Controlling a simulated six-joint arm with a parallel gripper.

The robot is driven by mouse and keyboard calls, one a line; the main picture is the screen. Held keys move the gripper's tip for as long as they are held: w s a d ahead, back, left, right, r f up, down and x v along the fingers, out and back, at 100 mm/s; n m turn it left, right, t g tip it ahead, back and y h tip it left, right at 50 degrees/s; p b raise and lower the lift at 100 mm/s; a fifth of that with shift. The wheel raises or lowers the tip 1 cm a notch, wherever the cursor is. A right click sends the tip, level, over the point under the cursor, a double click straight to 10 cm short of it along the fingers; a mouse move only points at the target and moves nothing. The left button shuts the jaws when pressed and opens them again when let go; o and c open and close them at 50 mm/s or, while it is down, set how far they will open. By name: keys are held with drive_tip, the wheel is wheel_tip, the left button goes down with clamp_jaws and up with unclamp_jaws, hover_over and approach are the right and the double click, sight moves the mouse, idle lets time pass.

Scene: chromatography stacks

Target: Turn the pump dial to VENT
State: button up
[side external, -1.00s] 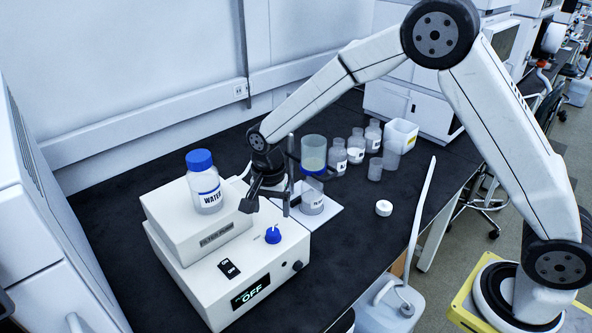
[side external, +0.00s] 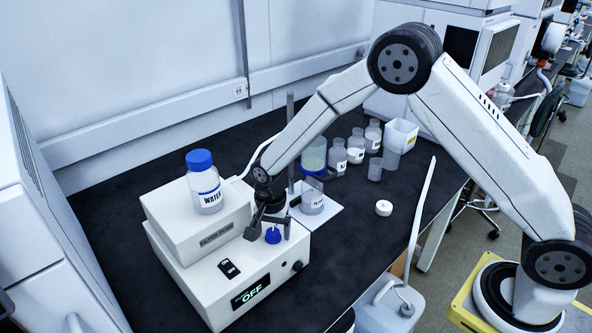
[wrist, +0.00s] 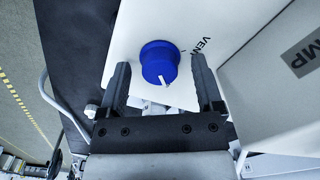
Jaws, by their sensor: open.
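The pump (side external: 215,283) is a white box with a display that reads OFF. Its blue dial (side external: 273,236) sits on the top face near the right corner. In the wrist view the jaws (wrist: 160,84) straddle the dial with gaps on both sides. I cannot tell the exact fingertip height.
A blue-capped WATER bottle (side external: 205,185) stands on the raised rear part of the pump. A filter flask (side external: 312,200) on a white base and a metal stand rod (side external: 290,140) are close behind my gripper. Several bottles stand farther back. A black switch (side external: 229,268) lies left of the dial.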

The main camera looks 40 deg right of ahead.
clamp_jaws()
drive_tip(key=shift+n, duration=0.4)
drive_tip(key=n, duration=0.8)
drive_tip(key=shift+n, duration=0.3)
drive_tip(key=n, duration=0.4)
drive_tip(key=shift+n, duration=2.3)
